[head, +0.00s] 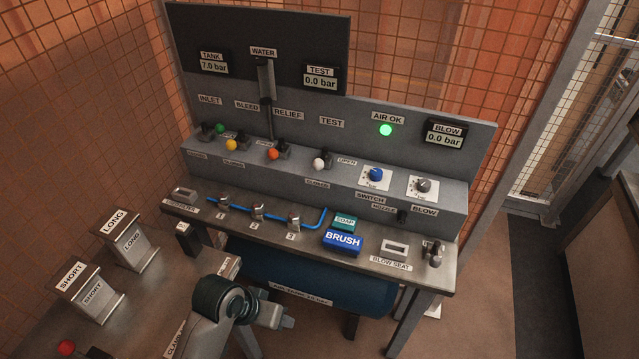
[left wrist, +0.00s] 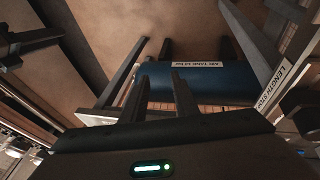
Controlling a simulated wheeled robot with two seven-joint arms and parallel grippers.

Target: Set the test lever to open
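The test lever has a white knob (head: 319,163) and stands on the grey console under the TEST label (head: 331,122). Its knob sits left of the OPEN label (head: 347,161) and just above the CLOSED label (head: 317,183), leaning toward the front. No gripper touches it. The test gauge (head: 321,78) reads 0.0 bar. My left gripper (left wrist: 160,85) shows in the left wrist view with its two fingers apart and nothing between them, in front of the blue air tank (left wrist: 200,82). In the head view my arm is low in front of the bench. My right gripper is not seen.
The blue BRUSH block (head: 342,242) and SOAP block (head: 345,222) lie on the bench ledge in front.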

